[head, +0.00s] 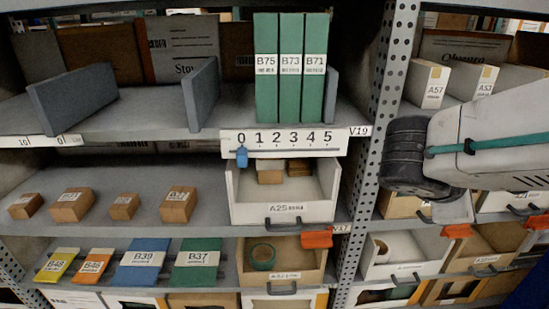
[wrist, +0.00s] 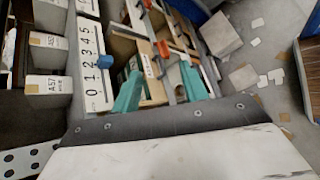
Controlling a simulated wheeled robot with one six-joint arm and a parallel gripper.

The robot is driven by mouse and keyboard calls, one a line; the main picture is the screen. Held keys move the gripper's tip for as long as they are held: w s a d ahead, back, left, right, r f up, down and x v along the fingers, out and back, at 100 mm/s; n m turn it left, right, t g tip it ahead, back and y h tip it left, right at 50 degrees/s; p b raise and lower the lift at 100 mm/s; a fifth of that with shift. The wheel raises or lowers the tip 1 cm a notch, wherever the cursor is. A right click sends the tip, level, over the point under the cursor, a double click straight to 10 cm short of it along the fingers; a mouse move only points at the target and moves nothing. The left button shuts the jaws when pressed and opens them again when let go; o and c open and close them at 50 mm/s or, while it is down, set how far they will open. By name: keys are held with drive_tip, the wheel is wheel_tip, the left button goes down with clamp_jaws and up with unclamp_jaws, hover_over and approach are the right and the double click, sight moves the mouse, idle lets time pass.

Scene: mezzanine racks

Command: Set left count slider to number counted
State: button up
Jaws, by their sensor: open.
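In the head view, a white slider scale (head: 290,140) numbered 0 to 5 runs along the shelf edge of the left rack, and its blue knob (head: 242,157) sits under 0. My arm reaches in at the right, in front of the right rack and clear of this slider; my fingertips are not distinguishable there. In the wrist view, my gripper (wrist: 162,84) shows two teal fingers, apart with nothing held. A similar scale (wrist: 92,68) with a blue knob (wrist: 133,63) is seen sideways beyond them; boxes marked A57 next to it suggest the right rack.
Three green binders (head: 290,68) stand above the slider, with grey dividers (head: 200,94) to their left. Below are an open drawer (head: 282,212), several brown boxes (head: 70,205) and an orange tag (head: 317,239). A perforated upright (head: 382,110) separates the racks.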

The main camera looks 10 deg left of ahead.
drive_tip(key=w+a+n+t+y, duration=0.1)
drive_tip(key=w+a+n+t, duration=0.2)
drive_tip(key=a+n, duration=0.3)
drive_tip(key=w+a+n+t+y, duration=0.1)
drive_tip(key=w+a+n+t, duration=0.25)
drive_tip(key=a, duration=0.55)
drive_tip(key=n+t+y, duration=0.5)
drive_tip(key=n+y, duration=0.6)
drive_tip(key=n, duration=0.3)
approach(242, 159)
drive_tip(key=d+x, duration=0.1)
drive_tip(key=x, duration=0.1)
drive_tip(key=shift+g, duration=0.25)
drive_tip(key=x, duration=0.5)
drive_tip(key=a+x, duration=0.1)
drive_tip(key=x, duration=0.1)
drive_tip(key=shift+w+a+r, duration=0.15)
drive_tip(key=shift+w+r, duration=0.05)
drive_tip(key=shift+w, duration=0.1)
drive_tip(key=shift+c, duration=0.3)
clamp_jaws()
